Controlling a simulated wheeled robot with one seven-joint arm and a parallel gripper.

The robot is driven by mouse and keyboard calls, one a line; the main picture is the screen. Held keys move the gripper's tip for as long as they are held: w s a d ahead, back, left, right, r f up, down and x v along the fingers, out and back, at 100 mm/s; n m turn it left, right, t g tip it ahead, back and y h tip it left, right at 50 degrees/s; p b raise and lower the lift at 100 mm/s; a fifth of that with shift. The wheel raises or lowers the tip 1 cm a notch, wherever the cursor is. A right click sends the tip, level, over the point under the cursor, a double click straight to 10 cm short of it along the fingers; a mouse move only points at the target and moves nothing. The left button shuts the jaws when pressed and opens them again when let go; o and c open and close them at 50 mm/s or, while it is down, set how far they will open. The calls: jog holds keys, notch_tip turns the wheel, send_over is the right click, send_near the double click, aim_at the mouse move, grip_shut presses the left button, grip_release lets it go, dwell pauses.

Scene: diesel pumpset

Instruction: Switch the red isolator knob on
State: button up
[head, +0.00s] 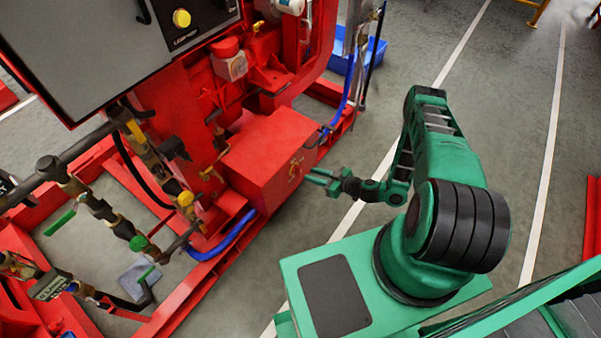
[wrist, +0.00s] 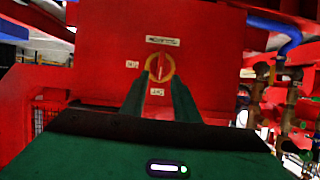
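The red isolator knob (wrist: 161,67) shows in the wrist view, ringed in yellow on the face of a red box (wrist: 100,65). Its grip looks roughly upright. Small labels sit above, left of and below it; their text is too blurred to read. My gripper (wrist: 160,80) is open, its two green fingers pointing at the box with a gap between them, just below and to either side of the knob. I cannot tell whether they touch anything. In the head view my gripper (head: 312,177) is close in front of the red box (head: 262,150), where yellow marks show on its face.
A blue hose (head: 228,240) runs along the floor frame left of my gripper. Valves and pipes with green handles (head: 138,243) stand further left. A grey control panel (head: 110,45) is at the upper left. Open floor (head: 440,55) lies to the right.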

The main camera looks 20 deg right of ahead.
aim_at(298, 171)
jog(key=x, duration=0.6)
jog(key=shift+w+a, duration=0.2)
jog(key=shift+a, duration=0.05)
jog(key=shift+c, duration=0.7)
grip_shut()
